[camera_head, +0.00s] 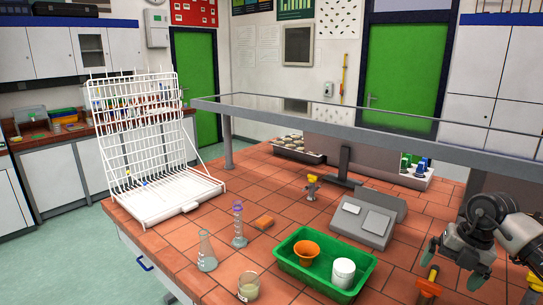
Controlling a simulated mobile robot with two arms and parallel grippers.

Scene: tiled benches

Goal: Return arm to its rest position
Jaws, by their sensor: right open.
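My right gripper (454,264) is at the right edge of the camera_head view, above the tiled bench. Its grey arm comes in from the right. Its greenish fingertips point down and stand apart, with nothing visible between them. An orange valve-like fitting (428,285) stands just below and left of the fingers; I cannot tell whether they touch it. My left gripper is not in view.
A green tray (287,260) with an orange pot (306,252) and a white jar (343,272) lies left of the gripper. A flask (206,252), cylinder (239,228), beaker (248,287), white drying rack (150,150) and grey device (368,217) stand around. A rail (330,121) crosses above the bench.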

